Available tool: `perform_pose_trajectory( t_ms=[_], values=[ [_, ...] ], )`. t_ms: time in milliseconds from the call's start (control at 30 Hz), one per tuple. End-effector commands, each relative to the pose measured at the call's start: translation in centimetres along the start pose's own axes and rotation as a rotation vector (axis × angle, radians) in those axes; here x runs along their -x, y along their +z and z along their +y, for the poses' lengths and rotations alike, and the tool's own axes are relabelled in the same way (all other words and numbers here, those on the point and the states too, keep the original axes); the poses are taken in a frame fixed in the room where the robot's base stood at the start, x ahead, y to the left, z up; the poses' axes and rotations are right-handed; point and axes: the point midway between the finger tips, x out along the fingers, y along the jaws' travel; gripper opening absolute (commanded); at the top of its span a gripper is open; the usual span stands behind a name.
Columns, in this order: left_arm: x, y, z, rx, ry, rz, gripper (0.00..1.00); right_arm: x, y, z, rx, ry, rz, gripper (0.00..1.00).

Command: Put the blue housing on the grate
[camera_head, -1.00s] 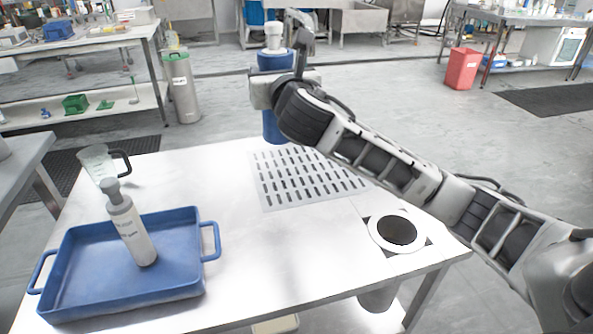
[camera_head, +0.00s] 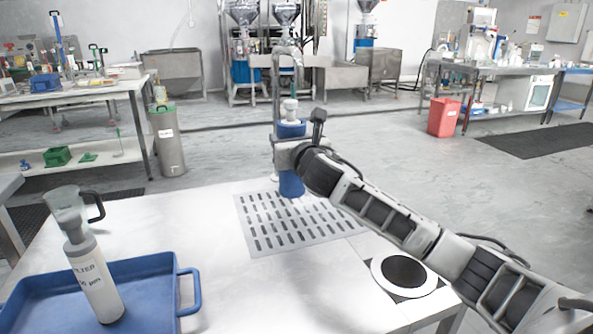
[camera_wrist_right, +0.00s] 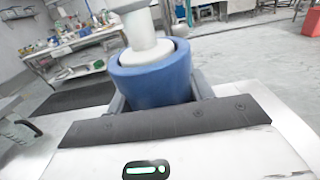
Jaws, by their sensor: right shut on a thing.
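The blue housing (camera_head: 291,184) is an upright blue cylinder with a white cap and stem on top. My right gripper (camera_head: 290,152) is shut around its middle. In the right wrist view the housing (camera_wrist_right: 155,84) stands between the fingers of the gripper (camera_wrist_right: 158,102), its upper part and white top showing. The grate (camera_head: 288,232) is a flat grey slotted plate on the white table. The housing's lower end appears at the grate's far edge; I cannot tell whether it touches. My left gripper is out of view.
A white ring around a dark opening (camera_head: 404,271) is at the right. The table between tray and grate is clear.

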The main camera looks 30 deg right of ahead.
Motion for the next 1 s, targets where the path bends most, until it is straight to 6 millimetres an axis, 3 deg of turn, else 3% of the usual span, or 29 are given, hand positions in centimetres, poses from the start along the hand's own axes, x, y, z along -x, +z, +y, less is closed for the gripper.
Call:
perform_pose_trajectory(
  t_ms=[100,367,600,967,1000],
  values=[
    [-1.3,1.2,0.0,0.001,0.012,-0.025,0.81,-0.9,-1.9,-1.1,-0.002,-0.001,-0.002,0.01],
    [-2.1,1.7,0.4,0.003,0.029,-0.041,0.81,-1.8,-3.2,-2.1,-0.002,0.000,-0.003,0.01],
    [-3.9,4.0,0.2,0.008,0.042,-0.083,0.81,-2.0,-6.8,-2.4,-0.003,0.000,-0.002,0.01],
    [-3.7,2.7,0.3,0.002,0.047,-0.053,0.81,-2.0,-6.8,-2.4,0.000,0.000,-0.003,0.01],
    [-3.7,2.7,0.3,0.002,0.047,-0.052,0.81,-2.0,-7.0,-2.4,0.001,-0.001,-0.001,0.55]
  ],
)
